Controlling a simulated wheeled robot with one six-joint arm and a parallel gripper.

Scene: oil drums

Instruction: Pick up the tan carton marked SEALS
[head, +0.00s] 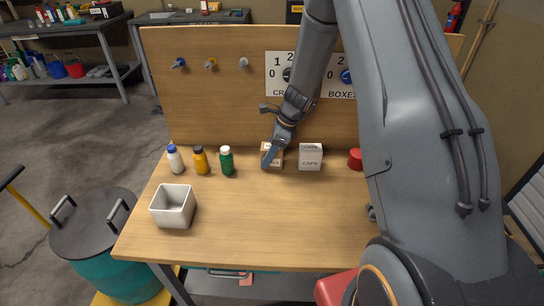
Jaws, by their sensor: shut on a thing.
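The tan carton (277,160) stands at the back of the wooden table, near the upright back board. Part of its front and its left side are hidden by my gripper, and its label is too small and covered to read fully. My gripper (268,160) reaches down to the carton from above and is shut on it. The carton looks upright; I cannot tell whether it touches the table.
A white carton marked CAPS (310,157) stands close on the right, with a red round thing (355,159) farther right. White (176,160), yellow (200,161) and green (226,161) bottles stand left. The table's front middle is clear.

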